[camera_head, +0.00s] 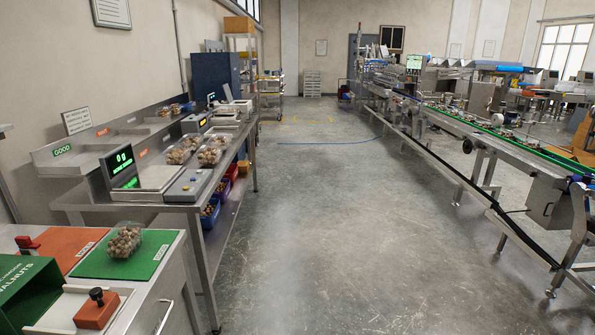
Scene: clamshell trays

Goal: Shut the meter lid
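I cannot tell for sure which thing is the meter or its lid. A small pale device with what looks like a raised flap (229,92) stands toward the far end of the left workbench. My gripper is not in view.
The steel workbench (172,207) holds a scale display (122,166) and clamshells of walnuts (209,156). A nearer table has a green mat (93,267) with a filled clamshell (125,240). A conveyor line (480,127) runs along the right. The floor between (330,220) is clear.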

